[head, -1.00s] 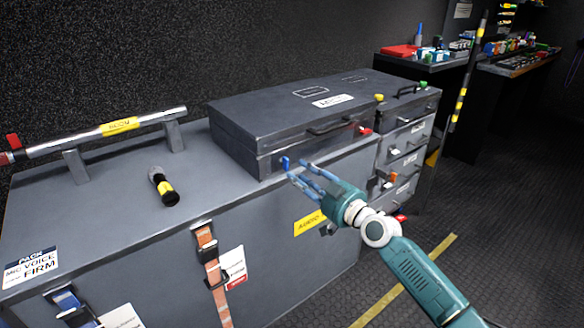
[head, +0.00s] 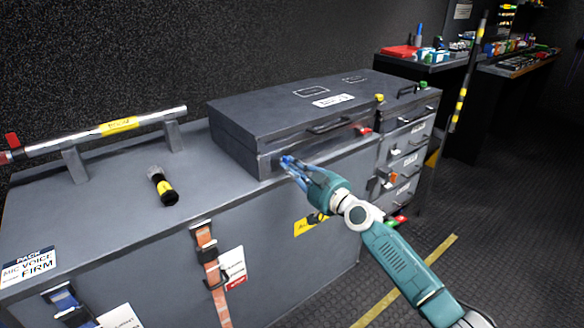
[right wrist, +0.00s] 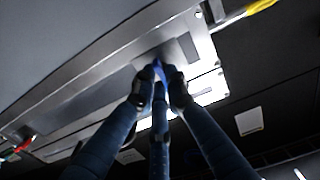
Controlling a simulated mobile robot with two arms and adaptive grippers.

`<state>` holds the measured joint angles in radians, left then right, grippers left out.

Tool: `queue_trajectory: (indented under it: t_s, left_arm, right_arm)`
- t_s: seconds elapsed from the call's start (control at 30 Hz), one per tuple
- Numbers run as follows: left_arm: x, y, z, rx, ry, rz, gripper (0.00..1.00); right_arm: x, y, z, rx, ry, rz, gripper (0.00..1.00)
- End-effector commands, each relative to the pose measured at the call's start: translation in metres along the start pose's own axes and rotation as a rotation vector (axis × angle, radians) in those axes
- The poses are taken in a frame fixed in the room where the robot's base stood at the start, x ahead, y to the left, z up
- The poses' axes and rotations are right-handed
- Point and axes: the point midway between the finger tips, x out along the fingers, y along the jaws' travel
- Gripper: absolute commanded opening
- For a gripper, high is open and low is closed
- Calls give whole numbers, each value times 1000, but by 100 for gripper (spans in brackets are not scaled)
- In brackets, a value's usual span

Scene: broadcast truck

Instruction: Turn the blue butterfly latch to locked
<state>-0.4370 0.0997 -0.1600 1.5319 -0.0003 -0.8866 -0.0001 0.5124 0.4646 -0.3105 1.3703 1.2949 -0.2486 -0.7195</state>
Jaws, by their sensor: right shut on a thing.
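The blue butterfly latch (head: 287,159) is on the front face of the grey case (head: 238,146), near its left front corner. My right gripper (head: 285,163) is at the latch with its fingers closed around it. In the right wrist view the fingertips (right wrist: 160,80) meet on the blue latch (right wrist: 159,70), and only a small part of it shows between them. The latch's angle is mostly hidden by the fingers. My left gripper is not in view.
The case lies on a large grey trunk (head: 100,215) with a flashlight (head: 162,187) and a raised metal bar (head: 150,119) to the left. A red latch (head: 363,130) and a yellow one (head: 379,98) are to the right. Open floor (head: 500,230) lies at the right.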

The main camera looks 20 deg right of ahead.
Motion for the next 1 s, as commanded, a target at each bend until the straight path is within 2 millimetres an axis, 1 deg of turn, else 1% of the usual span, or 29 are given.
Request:
queue_trajectory:
  t_s: [0.17, 0.37, 0.6, 0.8, 1.0]
  left_arm:
    - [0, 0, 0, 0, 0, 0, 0]
    - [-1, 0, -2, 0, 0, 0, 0]
    - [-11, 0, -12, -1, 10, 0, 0]
    - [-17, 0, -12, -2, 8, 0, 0]
    - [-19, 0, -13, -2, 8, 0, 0]
  right_arm:
    - [0, 0, 1, 14, -1, 0, 0]
    - [0, 0, 1, 89, 0, 0, 0]
    - [0, 0, 2, 271, -1, 0, 0]
    - [0, -1, 3, 463, 0, 0, 0]
    - [0, -1, 3, 654, -1, 1, 0]
